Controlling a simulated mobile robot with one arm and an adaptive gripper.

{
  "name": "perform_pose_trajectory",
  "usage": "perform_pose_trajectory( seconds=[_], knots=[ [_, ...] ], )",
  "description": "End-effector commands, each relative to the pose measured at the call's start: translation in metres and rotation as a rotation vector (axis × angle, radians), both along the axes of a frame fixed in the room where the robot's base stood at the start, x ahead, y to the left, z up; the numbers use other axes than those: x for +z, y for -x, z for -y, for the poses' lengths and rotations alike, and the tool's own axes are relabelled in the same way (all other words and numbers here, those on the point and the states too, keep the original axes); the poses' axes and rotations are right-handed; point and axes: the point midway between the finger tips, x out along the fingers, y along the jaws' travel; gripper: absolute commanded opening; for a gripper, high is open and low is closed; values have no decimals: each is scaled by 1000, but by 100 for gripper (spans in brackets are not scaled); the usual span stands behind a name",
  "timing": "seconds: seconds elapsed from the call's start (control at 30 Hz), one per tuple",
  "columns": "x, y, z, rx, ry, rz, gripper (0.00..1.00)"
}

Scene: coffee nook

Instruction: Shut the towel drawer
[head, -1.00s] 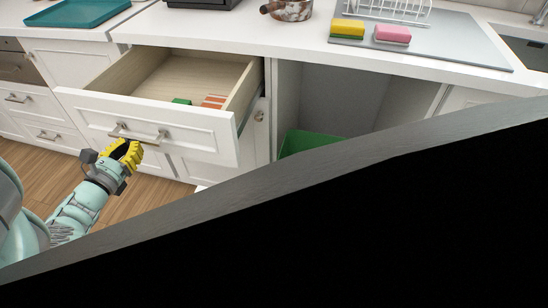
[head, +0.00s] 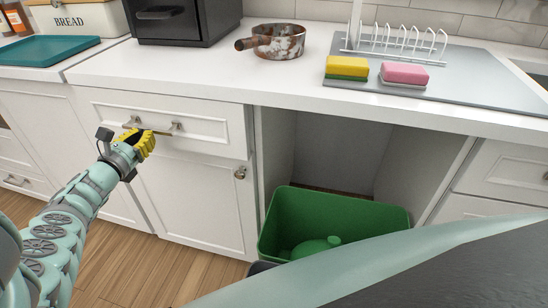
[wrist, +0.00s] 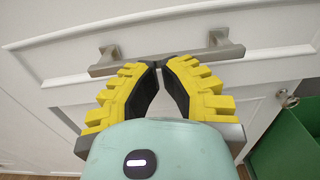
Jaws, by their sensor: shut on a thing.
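The white towel drawer (head: 210,125) sits under the counter, its front looking flush with the cabinet; its inside is hidden. Its metal bar handle (head: 175,128) also shows in the wrist view (wrist: 222,53). My gripper (head: 144,139), with yellow ribbed fingers, is at the handle. In the wrist view its fingertips (wrist: 163,63) come together on the middle of the bar, shut on it.
A white cabinet door with a knob (head: 240,173) is below the drawer. A green bin (head: 385,218) stands in the open bay to the right. On the counter are a rusty pan (head: 280,42), sponges (head: 404,74) and a dish rack (head: 400,45).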

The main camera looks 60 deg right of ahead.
Motion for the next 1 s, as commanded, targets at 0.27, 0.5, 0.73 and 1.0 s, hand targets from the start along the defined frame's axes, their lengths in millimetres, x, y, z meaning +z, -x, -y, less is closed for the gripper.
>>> perform_pose_trajectory(
  seconds=[0.27,0.5,0.73,1.0],
  knots=[
    [-3,-6,27,-9,-2,2,0],
    [-1,-8,31,-5,-2,-2,0],
    [-1,-8,31,-4,-3,-2,0],
    [3,-5,26,-4,-5,-5,0]
  ],
)
